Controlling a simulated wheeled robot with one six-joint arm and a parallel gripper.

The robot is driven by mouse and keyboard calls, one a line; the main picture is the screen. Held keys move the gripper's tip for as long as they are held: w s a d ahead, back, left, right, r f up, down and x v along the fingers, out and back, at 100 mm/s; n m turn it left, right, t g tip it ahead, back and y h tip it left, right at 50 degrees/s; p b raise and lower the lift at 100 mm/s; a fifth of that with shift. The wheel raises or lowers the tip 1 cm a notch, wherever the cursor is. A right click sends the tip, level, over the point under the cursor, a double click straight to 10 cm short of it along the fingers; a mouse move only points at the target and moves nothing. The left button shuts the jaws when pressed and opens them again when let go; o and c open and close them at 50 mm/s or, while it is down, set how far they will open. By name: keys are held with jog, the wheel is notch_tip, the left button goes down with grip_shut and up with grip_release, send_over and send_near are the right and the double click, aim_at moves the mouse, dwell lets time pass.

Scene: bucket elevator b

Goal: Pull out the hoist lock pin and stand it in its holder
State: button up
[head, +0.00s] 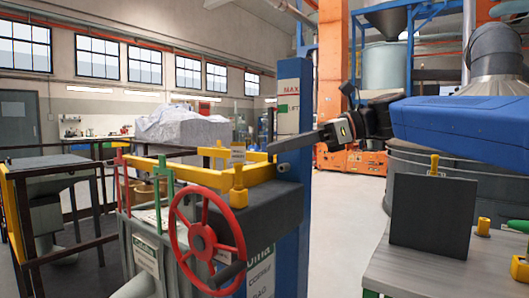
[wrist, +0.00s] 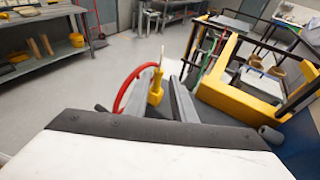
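The hoist lock pin (head: 239,185), yellow with a wide base, stands upright on the dark grey housing (head: 275,208) behind the red handwheel (head: 203,243). It also shows in the wrist view (wrist: 155,92), right beside the red wheel rim. My gripper (head: 275,146) reaches in from the right, its long dark fingers pointing left, above the housing and apart from the pin. The fingers appear side-on in the head view, so their gap is hidden. Nothing visible hangs from them. I cannot identify the holder for certain; a yellow cylinder (head: 483,227) stands on the grey bench at right.
A yellow beam frame (head: 195,172) lies behind the pin, and a blue column (head: 293,110) rises close to my gripper. A dark upright panel (head: 430,215) stands on the bench (head: 415,272), with a yellow knob showing behind it. Open floor lies between column and bench.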

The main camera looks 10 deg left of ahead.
jog(key=v, duration=1.1)
jog(key=shift+d, duration=0.3)
jog(key=s+d+f+n+t+h, duration=0.2)
jog(key=s+d+f+n+h, duration=0.2)
jog(key=s+d+f, duration=0.4)
jog(key=s+d+f+n+t+h, duration=0.2)
jog(key=s+d+f+n+h, duration=0.3)
jog(key=d+f, duration=0.6)
jog(key=s+d+f+n+t+h, duration=0.2)
jog(key=s+d+f+n+h, duration=0.3)
jog(key=f, duration=2.2)
jog(key=s+d+n, duration=0.2)
jog(key=s+d, duration=0.3)
jog(key=s, duration=0.1)
jog(key=shift+t, duration=0.4)
